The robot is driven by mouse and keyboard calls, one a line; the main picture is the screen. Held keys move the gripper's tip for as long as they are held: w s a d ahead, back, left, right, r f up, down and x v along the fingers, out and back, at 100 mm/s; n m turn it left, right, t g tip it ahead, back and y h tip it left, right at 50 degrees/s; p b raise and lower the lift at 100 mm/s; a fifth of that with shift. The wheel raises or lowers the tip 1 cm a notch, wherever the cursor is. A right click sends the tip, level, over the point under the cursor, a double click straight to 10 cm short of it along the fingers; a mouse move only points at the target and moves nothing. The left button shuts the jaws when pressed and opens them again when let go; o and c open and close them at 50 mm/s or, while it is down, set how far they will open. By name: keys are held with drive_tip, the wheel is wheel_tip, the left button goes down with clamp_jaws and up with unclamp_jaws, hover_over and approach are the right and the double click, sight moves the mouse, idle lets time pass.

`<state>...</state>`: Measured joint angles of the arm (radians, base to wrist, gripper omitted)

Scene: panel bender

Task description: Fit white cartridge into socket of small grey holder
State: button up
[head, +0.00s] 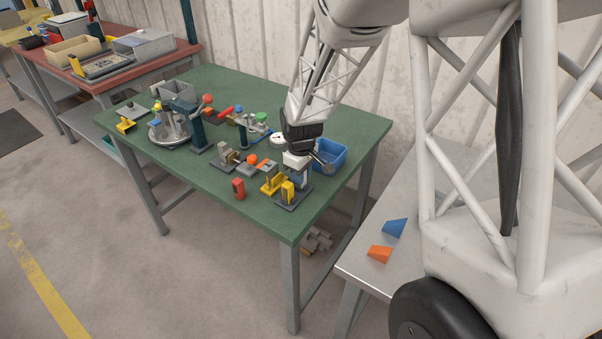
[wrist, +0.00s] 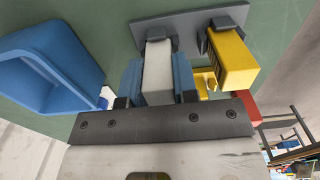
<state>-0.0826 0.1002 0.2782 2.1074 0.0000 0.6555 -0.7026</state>
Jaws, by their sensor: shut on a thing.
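The white cartridge (wrist: 157,72) is between the blue-padded fingers of my gripper (wrist: 157,82), which is shut on it. Its far end meets or overlaps a dark grey block on the grey holder plate (wrist: 185,20) in the wrist view. I cannot tell how far it sits in the socket. A yellow block (wrist: 232,62) stands on the same plate, just right of my gripper. In the head view my gripper (head: 299,178) points down over the grey plate (head: 291,204) at the table's near right corner. The cartridge cannot be made out there.
A blue bin (head: 328,154) stands close behind my gripper; it fills the left of the wrist view (wrist: 55,65). A red block (head: 238,188) and several small fixtures stand to the left on the green table (head: 215,215). The table's front edge is near.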

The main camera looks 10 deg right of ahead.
drive_tip(key=shift+f, duration=0.4)
drive_tip(key=o, duration=1.2)
drive_tip(key=shift+o, duration=0.2)
drive_tip(key=shift+r, duration=0.15)
drive_tip(key=shift+r, duration=4.3)
